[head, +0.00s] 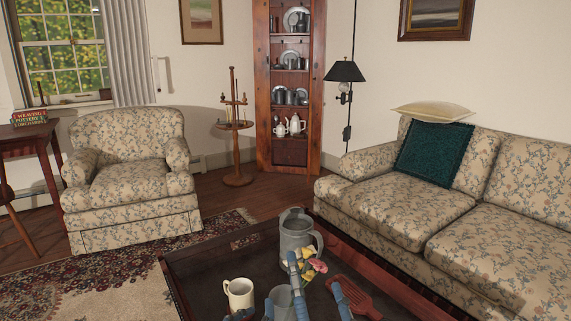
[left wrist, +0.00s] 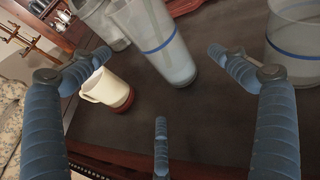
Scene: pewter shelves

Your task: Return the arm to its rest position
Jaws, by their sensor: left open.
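My left gripper (left wrist: 155,55) is open, its blue ridged fingers spread wide with nothing between them. In the head view, low blue finger parts (head: 268,309) show at the bottom edge by a cream mug (head: 239,292) and a grey cup (head: 282,303). The mug also shows in the left wrist view (left wrist: 104,88), beyond the left finger. Farther right in the head view, blue finger-like parts (head: 341,301), apparently my right gripper, stand beside yellow and pink flowers (head: 312,267). I cannot tell whether it holds them. Most of both arms is out of view.
The dark coffee table (head: 205,270) also bears a pewter pitcher (head: 296,236) and a red slotted spatula (head: 357,298). A clear blue-striped container (left wrist: 155,40) stands beyond my left fingers; another is at right. A floral sofa (head: 500,235) and armchair (head: 130,185) flank the table.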

